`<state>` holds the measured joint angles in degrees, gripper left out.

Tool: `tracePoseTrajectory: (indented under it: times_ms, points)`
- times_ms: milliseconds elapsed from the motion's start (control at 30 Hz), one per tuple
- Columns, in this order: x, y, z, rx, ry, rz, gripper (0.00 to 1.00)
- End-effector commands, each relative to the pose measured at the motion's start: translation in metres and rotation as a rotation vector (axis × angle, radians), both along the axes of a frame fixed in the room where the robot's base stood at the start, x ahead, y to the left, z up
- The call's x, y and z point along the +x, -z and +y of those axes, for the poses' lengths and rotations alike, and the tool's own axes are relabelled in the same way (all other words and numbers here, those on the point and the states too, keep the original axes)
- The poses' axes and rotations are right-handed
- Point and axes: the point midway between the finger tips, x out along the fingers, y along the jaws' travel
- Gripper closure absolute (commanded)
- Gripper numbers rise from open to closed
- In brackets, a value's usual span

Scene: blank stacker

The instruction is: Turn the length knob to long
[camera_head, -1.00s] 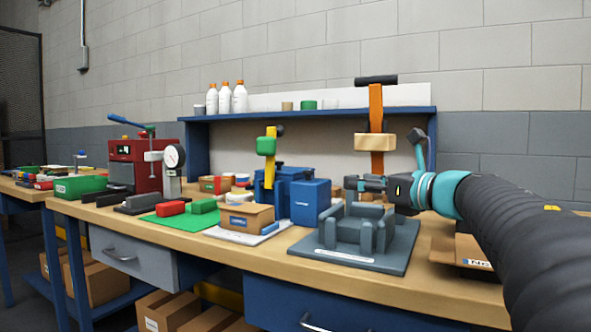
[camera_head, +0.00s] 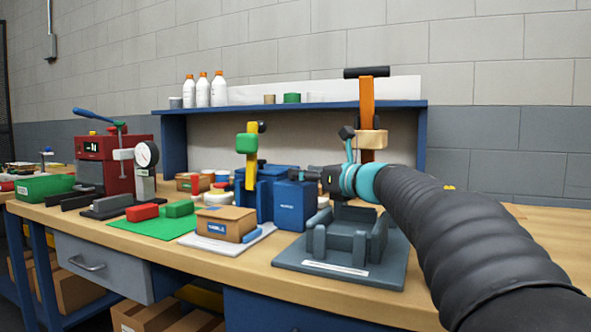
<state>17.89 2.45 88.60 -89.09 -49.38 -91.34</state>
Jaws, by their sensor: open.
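My gripper (camera_head: 306,175) is small and dark in the picture, at the end of my arm. It points left, in front of the shelf and above the blue box (camera_head: 296,205). Its fingers are open, and nothing shows between them. A grey cradle-like fixture (camera_head: 350,240) on a dark plate stands below my arm. Behind it rises an orange post (camera_head: 366,95) with a wooden block and a black bar on top. Left of my gripper stands a blue machine with a yellow post (camera_head: 251,170) and a green block. I cannot make out which part is the length knob, or its setting.
A cardboard box (camera_head: 226,223) stands left of the fixture, near a green mat (camera_head: 150,222) with red and green blocks. A red machine (camera_head: 103,160) and a dial gauge (camera_head: 146,155) stand farther left. A blue shelf (camera_head: 300,105) runs behind. The bench (camera_head: 490,260) is bare at the right.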

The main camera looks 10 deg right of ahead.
Motion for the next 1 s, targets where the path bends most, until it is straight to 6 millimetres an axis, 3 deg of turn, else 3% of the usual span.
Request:
tracePoseTrajectory:
  times_ms: [300,633,833,1000]
  points:
    - [0.027,0.0,0.017,-0.001,-0.001,0.001,0.47]
    - [0.029,0.0,0.018,-0.001,0.0,-0.001,0.47]
    - [0.029,0.0,0.018,-0.001,0.0,-0.001,0.97]
    - [0.029,0.0,0.018,-0.001,0.001,-0.001,1.0]
